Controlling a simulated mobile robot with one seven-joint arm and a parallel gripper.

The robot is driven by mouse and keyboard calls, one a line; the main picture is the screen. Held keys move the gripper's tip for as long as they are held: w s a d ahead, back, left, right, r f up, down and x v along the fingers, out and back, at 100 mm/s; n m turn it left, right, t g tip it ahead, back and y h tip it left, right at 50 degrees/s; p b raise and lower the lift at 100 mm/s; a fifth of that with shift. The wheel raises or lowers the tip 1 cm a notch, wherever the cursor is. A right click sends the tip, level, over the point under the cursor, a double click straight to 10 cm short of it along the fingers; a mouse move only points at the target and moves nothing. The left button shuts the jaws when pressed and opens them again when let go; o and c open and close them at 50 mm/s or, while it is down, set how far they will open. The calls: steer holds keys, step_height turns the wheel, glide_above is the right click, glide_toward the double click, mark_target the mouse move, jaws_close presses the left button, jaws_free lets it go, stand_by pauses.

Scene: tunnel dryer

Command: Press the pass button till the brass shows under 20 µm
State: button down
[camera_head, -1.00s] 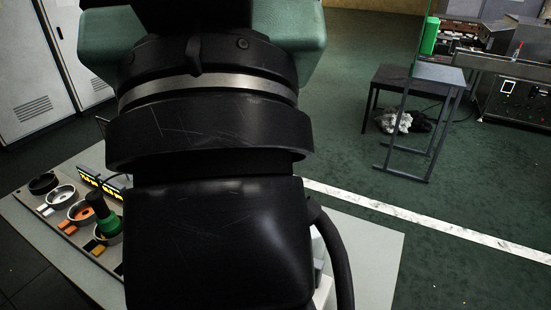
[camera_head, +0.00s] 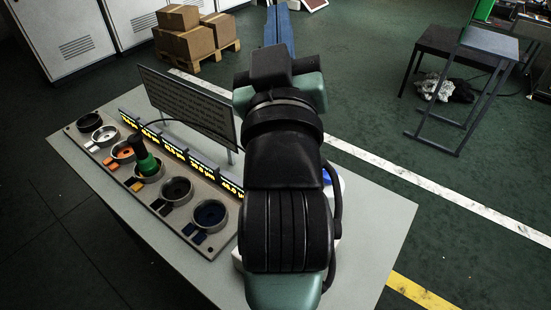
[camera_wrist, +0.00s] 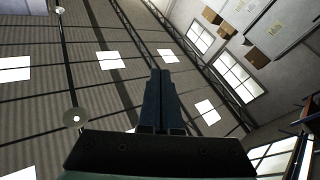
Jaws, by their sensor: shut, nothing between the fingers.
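A grey panel (camera_head: 68,129) lies on the table at left in the head view. It carries a row of round cups with small coloured pads in front: white, orange, yellow, dark grey and dark blue. A green piece with a black top (camera_head: 144,158) stands in the cup by the yellow pads (camera_head: 137,185). A row of displays (camera_head: 203,168) behind the cups glows yellow; most figures are too small to read. No label shows which pad is the pass button. My gripper (camera_head: 279,8) is shut and empty, its blue fingers raised well away from the panel. The fingers (camera_wrist: 161,76) also show together in the wrist view.
A dark sign board (camera_head: 188,105) stands upright behind the displays. My arm hides the table's middle. The grey tabletop (camera_head: 375,215) is clear at right. Boxes on a pallet (camera_head: 190,58), cabinets (camera_head: 65,35) and a small dark table (camera_head: 455,48) stand beyond.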

steer(key=w+f+n+g+p, duration=0.25)
steer(key=f+g+p, duration=0.2)
steer(key=f, duration=0.75)
steer(key=s+f+n+g+p, duration=0.2)
steer(key=s+f+g+p, duration=0.1)
steer(key=f, duration=0.9)
steer(key=s+f+n+g+p, duration=0.2)
steer(key=s+f+g, duration=0.3)
steer(key=f, duration=0.7)
steer(key=shift+s+f+y+p, duration=0.2)
steer(key=shift+s+y+p, duration=0.1)
steer(key=shift+s+p, duration=0.15)
step_height(320, 180, down, 8)
steer(key=b, duration=0.7)
steer(key=shift+r, duration=0.15)
steer(key=shift+w+f+b, duration=0.1)
steer(key=shift+f+b, duration=0.3)
steer(key=shift+f, duration=0.15)
steer(key=shift+f, duration=0.1)
steer(key=shift+f, duration=0.3)
